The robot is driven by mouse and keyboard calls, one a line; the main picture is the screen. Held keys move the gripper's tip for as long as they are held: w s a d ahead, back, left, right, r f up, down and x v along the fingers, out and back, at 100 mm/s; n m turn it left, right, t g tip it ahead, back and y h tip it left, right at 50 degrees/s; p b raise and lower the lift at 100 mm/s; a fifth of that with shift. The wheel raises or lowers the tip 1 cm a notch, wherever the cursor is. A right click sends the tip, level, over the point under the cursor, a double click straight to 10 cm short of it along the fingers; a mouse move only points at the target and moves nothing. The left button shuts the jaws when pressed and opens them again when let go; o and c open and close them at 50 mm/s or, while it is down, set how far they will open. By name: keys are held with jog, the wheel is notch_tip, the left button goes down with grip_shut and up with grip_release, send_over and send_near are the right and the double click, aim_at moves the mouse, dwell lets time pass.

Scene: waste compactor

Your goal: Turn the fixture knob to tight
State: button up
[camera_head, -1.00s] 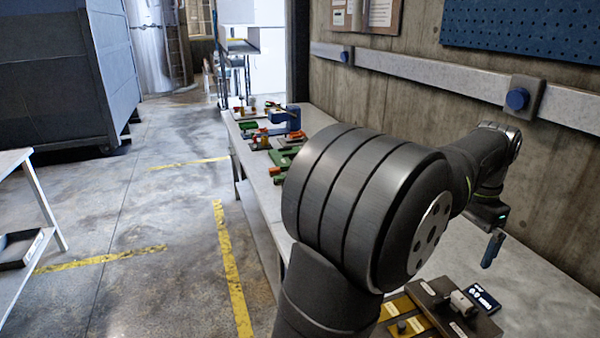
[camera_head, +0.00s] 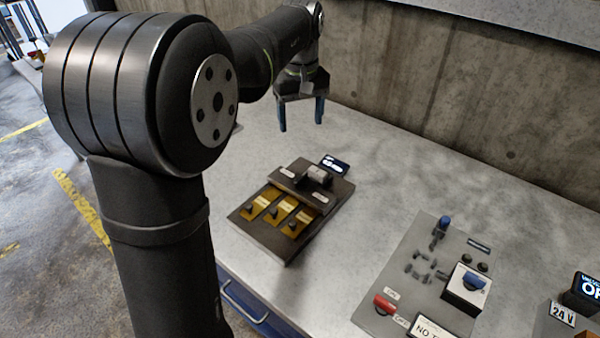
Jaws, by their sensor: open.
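A dark fixture block (camera_head: 260,238) lies on the workbench, with several brass-yellow plates along its front. On its raised back part sits a pale grey cylindrical knob (camera_head: 318,175), with small white labels beside it. The labels are too small to read, so I cannot tell the knob's setting. My gripper (camera_head: 301,124) is open and empty, its two blue fingers pointing down. It appears above and behind the fixture, apart from the knob. Nothing hides the knob.
A grey panel (camera_head: 395,268) to the right carries a blue-topped lever (camera_head: 440,228), a red handle (camera_head: 384,304) and a box with a blue switch (camera_head: 473,281). A small dark display (camera_head: 334,165) stands behind the fixture. Bare bench lies between fixture and wall.

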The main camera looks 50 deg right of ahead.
jog(key=n, duration=0.6)
send_near(301, 177)
notch_tip(301, 177, down, 9)
jog(key=shift+r, duration=0.1)
jog(key=shift+c, duration=0.5)
jog(key=c, duration=0.9)
